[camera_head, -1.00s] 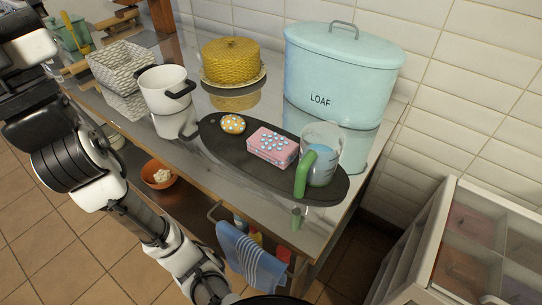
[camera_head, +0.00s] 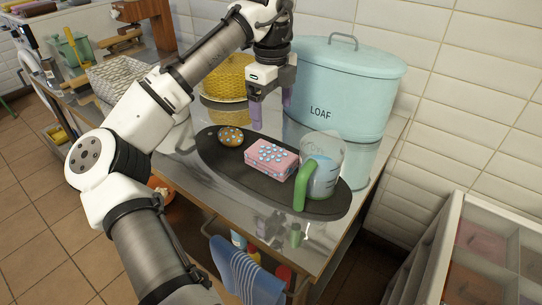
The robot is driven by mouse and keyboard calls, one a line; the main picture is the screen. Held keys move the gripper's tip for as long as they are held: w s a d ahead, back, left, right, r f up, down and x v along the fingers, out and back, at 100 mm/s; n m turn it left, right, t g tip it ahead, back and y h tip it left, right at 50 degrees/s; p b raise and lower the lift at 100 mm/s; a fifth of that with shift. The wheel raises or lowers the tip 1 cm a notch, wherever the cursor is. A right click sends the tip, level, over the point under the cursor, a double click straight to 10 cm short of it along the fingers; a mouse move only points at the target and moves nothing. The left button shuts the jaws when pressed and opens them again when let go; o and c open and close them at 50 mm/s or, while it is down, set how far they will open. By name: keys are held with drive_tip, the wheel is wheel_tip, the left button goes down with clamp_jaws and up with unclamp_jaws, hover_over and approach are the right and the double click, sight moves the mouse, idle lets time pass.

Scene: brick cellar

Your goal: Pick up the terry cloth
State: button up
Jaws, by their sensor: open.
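A blue cloth with pale stripes (camera_head: 246,272) hangs at the front of the metal table, below the tabletop, low in the head view. It looks like the terry cloth; its lower end is cut off by the picture edge. My gripper (camera_head: 271,112) points down above the back of the table, in front of the bread bin and well above and behind the cloth. Its two fingers are apart with nothing between them.
A dark oval board (camera_head: 225,157) holds a dotted round item (camera_head: 230,136), a pink dotted block (camera_head: 270,160) and a clear jug with a green handle (camera_head: 320,180). A blue LOAF bin (camera_head: 345,85) stands behind. A drawer cabinet (camera_head: 440,250) is at right.

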hover_over(271, 153)
wheel_tip(271, 153, down, 8)
drive_tip(key=shift+s+f, duration=0.1)
drive_tip(key=shift+f, duration=2.85)
drive_tip(key=c, duration=1)
drive_tip(key=shift+o, duration=0.2)
drive_tip(key=shift+r, duration=0.15)
wheel_tip(271, 153, up, 20)
drive_tip(key=p, duration=0.1)
drive_tip(key=o, duration=0.4)
drive_tip(key=shift+c, duration=0.2)
drive_tip(key=c, duration=0.4)
drive_tip(key=shift+o, duration=0.2)
drive_tip(key=shift+d, duration=0.15)
